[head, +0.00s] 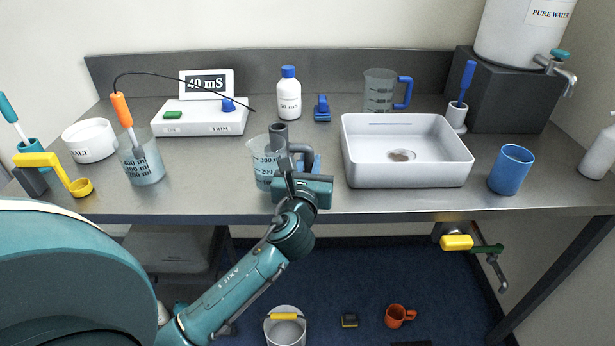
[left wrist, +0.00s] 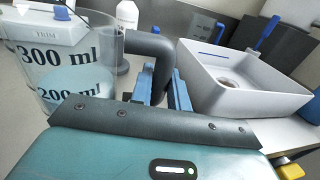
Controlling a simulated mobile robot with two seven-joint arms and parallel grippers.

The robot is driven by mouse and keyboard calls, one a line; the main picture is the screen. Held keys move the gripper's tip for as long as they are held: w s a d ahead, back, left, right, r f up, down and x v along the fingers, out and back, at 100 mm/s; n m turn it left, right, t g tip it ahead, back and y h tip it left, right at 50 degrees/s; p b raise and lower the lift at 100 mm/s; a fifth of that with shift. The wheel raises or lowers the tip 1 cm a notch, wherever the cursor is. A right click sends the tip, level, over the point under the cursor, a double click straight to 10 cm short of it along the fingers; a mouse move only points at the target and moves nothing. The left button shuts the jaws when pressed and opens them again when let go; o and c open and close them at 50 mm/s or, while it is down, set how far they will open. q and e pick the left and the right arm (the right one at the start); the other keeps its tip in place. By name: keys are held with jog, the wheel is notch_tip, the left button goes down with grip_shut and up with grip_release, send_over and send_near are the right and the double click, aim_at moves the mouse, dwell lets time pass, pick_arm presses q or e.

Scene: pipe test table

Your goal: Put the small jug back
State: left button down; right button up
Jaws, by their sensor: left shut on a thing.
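A clear jug (head: 262,160) with a dark grey handle is in the middle of the counter, left of the white sink. It has volume marks and some pale liquid inside. In the left wrist view the jug (left wrist: 60,65) fills the left side, upright or nearly so. My left gripper (head: 303,165) is shut on its grey handle, which shows between the blue fingers (left wrist: 163,85). I cannot tell whether the jug's base touches the counter. Another clear jug (head: 379,92) with a blue handle stands at the back. My right gripper is not in view.
The white sink (head: 408,178) is just right of my gripper. A blue cup (head: 511,169) stands farther right. A beaker (head: 141,165) with an orange probe, a meter box (head: 200,118), and a white bottle (head: 289,95) stand left and behind. Counter between beaker and jug is clear.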

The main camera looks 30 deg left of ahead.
pick_arm(q)
notch_tip(320, 180, down, 2)
jog(key=shift+f, duration=0.1)
jog(key=c, duration=1.3)
grip_release()
jog(key=shift+f, duration=0.15)
jog(key=shift+c, duration=0.2)
